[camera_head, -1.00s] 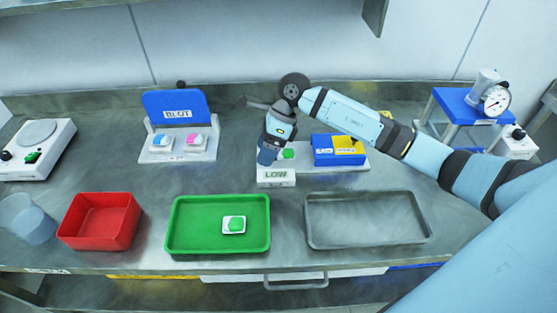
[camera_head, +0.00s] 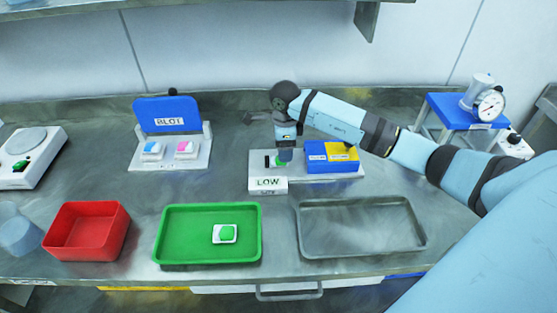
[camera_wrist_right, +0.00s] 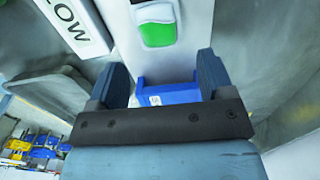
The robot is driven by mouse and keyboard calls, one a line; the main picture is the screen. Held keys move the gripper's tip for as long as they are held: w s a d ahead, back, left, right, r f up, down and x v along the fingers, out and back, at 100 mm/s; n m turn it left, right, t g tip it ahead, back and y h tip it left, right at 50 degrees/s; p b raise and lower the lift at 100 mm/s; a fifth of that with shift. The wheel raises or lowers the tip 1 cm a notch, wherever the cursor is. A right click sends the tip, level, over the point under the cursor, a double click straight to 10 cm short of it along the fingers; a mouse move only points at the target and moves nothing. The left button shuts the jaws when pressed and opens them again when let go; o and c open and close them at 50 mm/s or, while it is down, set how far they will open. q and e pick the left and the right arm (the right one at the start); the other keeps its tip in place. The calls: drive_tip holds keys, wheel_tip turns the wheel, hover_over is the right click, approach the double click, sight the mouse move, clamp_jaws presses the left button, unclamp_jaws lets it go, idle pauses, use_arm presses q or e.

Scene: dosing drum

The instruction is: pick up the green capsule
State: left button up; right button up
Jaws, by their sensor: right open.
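One green capsule (camera_head: 226,233) sits on a small white square in the green tray (camera_head: 257,215). Another green piece (camera_head: 283,164) is on the white stand behind the LOW sign, mostly hidden by my right gripper (camera_head: 284,157) in the head view. In the right wrist view this green piece (camera_wrist_right: 158,33) sits in a white holder, ahead of my fingertips. My right gripper (camera_wrist_right: 162,75) is open and empty, pointing down over the stand; I cannot tell its exact height. My left gripper is not in view.
A blue box with a yellow part (camera_head: 330,162) stands right beside the gripper. The LOW sign (camera_head: 268,183) is in front. A red bin (camera_head: 87,231), an empty grey tray (camera_head: 362,228), a blue-backed stand (camera_head: 170,130) and a gauge (camera_head: 490,106) stand around.

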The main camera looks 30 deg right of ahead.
wheel_tip(320, 180, down, 5)
drive_tip(key=shift+w+a+r+p, duration=0.1)
drive_tip(key=shift+a+r+p, duration=0.05)
drive_tip(key=shift+p, duration=0.15)
drive_tip(key=c, duration=1.1)
drive_tip(key=shift+o, duration=0.2)
drive_tip(key=shift+r, duration=0.2)
wheel_tip(320, 180, up, 20)
drive_tip(key=b, duration=0.1)
drive_tip(key=shift+f, duration=0.15)
